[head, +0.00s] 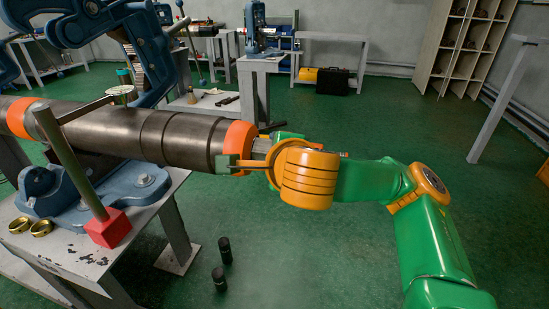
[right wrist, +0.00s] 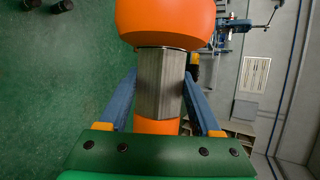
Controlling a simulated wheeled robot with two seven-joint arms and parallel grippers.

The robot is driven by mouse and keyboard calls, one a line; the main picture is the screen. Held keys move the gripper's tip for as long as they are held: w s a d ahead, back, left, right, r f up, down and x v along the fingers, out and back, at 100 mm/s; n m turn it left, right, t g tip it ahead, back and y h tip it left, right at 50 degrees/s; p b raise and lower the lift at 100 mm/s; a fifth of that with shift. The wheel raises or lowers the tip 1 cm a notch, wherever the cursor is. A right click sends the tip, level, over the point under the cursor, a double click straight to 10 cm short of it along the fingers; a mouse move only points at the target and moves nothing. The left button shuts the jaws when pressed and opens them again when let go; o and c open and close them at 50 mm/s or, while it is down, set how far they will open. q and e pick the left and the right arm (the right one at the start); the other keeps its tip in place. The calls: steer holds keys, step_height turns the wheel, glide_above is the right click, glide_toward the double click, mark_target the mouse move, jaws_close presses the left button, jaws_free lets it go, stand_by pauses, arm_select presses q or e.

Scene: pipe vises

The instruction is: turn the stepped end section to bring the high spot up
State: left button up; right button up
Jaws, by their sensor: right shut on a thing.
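A dark steel pipe (head: 150,132) lies in a blue vise (head: 75,195), with an orange band (head: 20,118) at left and an orange collar (head: 238,143) at its right end. The collar also fills the top of the right wrist view (right wrist: 165,20). Beyond it is a grey flat-sided end section (right wrist: 160,82) with orange below it. My right gripper (right wrist: 161,85) is shut on this section, a blue finger against each side. In the head view my right gripper (head: 250,160) reaches in from the right at the pipe end. No high-spot mark can be made out. My left gripper is not in view.
A red block (head: 107,228) carries a post and arm reaching a round pale dial (head: 122,95) above the pipe. Brass rings (head: 30,225) lie on the worn bench (head: 75,262). Black cylinders (head: 222,265) stand on the green floor. The floor right of the bench is mostly clear.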

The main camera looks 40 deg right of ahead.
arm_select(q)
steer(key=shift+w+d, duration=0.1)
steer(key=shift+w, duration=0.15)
arm_select(e)
steer(key=o, duration=1.4)
steer(key=shift+w, duration=0.1)
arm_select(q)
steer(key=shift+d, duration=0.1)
arm_select(e)
steer(key=shift+a+r, duration=0.1)
steer(key=shift+r, duration=0.1)
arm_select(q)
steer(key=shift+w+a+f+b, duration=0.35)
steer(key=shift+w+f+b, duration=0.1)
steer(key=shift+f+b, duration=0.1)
arm_select(e)
steer(key=shift+v, duration=3.45)
